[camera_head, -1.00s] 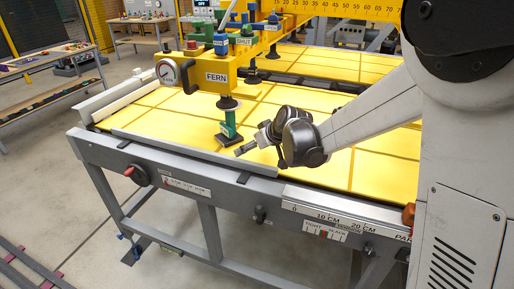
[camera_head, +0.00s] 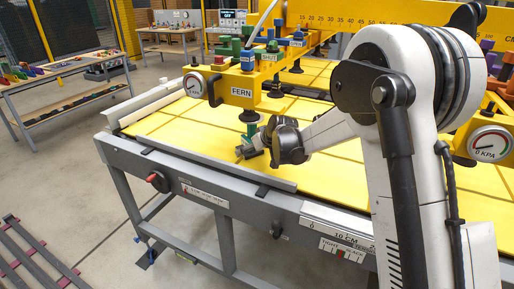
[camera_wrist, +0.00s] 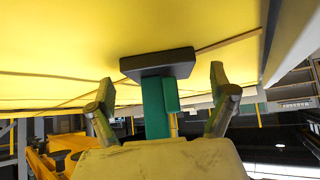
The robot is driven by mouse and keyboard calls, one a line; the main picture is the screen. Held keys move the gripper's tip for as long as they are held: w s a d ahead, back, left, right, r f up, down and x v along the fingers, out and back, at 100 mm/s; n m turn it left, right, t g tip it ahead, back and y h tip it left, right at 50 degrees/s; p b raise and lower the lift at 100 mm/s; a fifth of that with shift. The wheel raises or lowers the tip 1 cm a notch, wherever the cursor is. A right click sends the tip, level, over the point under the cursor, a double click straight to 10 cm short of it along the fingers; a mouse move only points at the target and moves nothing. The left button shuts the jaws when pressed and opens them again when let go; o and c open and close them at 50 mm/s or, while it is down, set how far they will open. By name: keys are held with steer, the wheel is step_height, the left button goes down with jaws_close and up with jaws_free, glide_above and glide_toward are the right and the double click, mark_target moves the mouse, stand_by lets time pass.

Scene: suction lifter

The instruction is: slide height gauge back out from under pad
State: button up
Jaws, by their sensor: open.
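The height gauge, a green post on a dark base, stands on the yellow panel surface (camera_head: 185,122). In the wrist view, where the scene looks inverted, its green post (camera_wrist: 155,108) and dark base (camera_wrist: 158,64) show. My gripper (camera_wrist: 162,84) is open, with one finger on each side of the post and a visible gap at both sides. I cannot tell whether the pad touches the gauge.
The yellow lifter arm marked FERN (camera_head: 241,92), with a round dial (camera_head: 194,84), is above the pad. A grey rail (camera_head: 210,166) runs along the table's front edge. The yellow surface to the left is clear. Another dial reading 0 KPA (camera_head: 489,144) is at right.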

steer(key=shift+w+a+f, duration=0.1)
steer(key=shift+w+f, duration=0.05)
steer(key=shift+f, duration=0.1)
